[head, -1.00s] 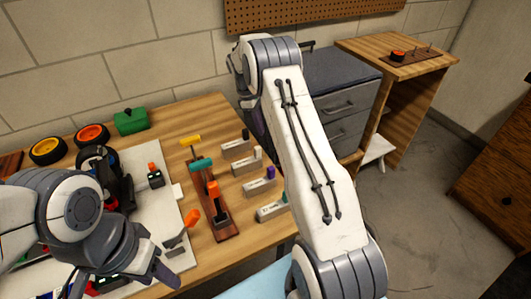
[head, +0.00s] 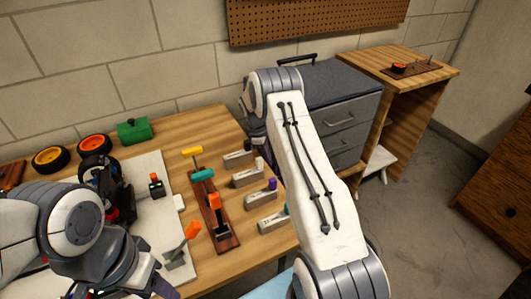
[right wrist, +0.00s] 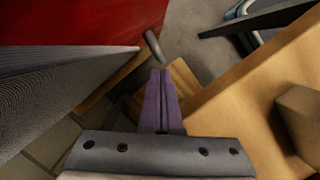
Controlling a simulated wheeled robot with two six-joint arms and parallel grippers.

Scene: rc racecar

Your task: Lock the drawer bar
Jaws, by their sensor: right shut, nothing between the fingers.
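In the right wrist view my right gripper (right wrist: 161,73) is shut and empty. Its purple fingertips are just below a short grey rod (right wrist: 153,44) beside a red surface (right wrist: 70,20). I cannot tell whether the rod is the drawer bar, or whether the fingers touch it. My left gripper (head: 155,288) is low at the left over the workbench; its fingers are partly cut off.
The workbench (head: 215,125) holds wheels, a green box (head: 133,130), a tool rack (head: 213,222) and several small grey blocks. A wooden stand (head: 412,60) is right of the cabinet.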

